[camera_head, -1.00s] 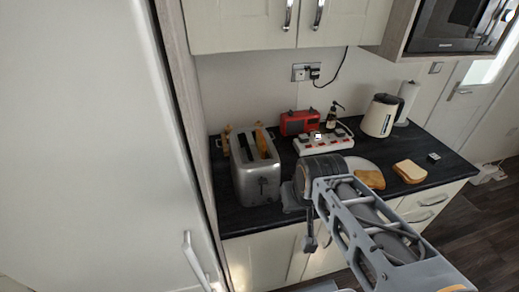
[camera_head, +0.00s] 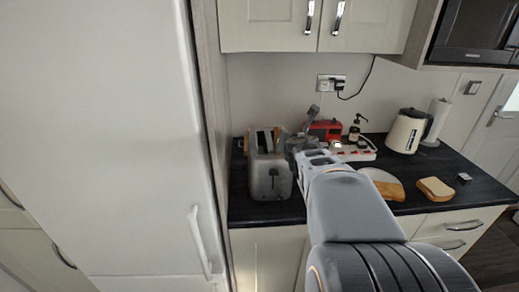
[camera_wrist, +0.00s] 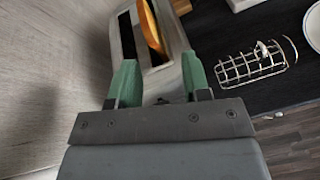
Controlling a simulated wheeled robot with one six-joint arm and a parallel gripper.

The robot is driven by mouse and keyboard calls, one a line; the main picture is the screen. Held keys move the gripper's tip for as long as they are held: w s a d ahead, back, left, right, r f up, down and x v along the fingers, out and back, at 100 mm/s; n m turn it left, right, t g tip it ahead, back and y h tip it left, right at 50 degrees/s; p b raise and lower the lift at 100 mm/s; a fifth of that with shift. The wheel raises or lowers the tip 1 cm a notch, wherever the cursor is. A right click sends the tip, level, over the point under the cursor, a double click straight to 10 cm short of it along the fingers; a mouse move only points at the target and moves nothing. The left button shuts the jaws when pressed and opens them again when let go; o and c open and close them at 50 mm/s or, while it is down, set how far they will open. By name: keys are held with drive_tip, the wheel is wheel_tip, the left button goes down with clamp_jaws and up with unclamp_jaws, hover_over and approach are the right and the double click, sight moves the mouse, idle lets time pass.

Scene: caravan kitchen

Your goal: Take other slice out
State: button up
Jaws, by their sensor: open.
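The silver toaster (camera_head: 270,178) stands at the left end of the dark worktop, and its top (camera_wrist: 158,82) shows in the wrist view. A browned slice (camera_wrist: 151,27) sticks up from one slot; the other slot in that view looks dark and empty. Brown edges show above the toaster in the head view, too small to tell apart. My gripper (camera_wrist: 160,72) is open and empty, its two green fingers over the near end of the toaster, short of the slice. Toast (camera_head: 388,191) lies on a white plate (camera_head: 375,174).
A wire rack (camera_wrist: 250,67) stands beside the toaster. Bread (camera_head: 435,188) lies right of the plate. A red radio (camera_head: 325,129), power strip (camera_head: 358,151), dark bottle (camera_head: 355,130) and kettle (camera_head: 406,131) stand behind.

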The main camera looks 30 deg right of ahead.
drive_tip(key=w+d+f+n+b, duration=0.1)
drive_tip(key=w+d+f+b, duration=0.1)
drive_tip(key=w, duration=0.4)
drive_tip(key=w+d+f+n+y+b, duration=0.1)
drive_tip(key=w+f+n+b, duration=0.1)
drive_tip(key=w, duration=0.4)
drive_tip(key=shift+d+f, duration=0.4)
drive_tip(key=shift+f, duration=0.45)
drive_tip(key=shift+c, duration=0.4)
clamp_jaws()
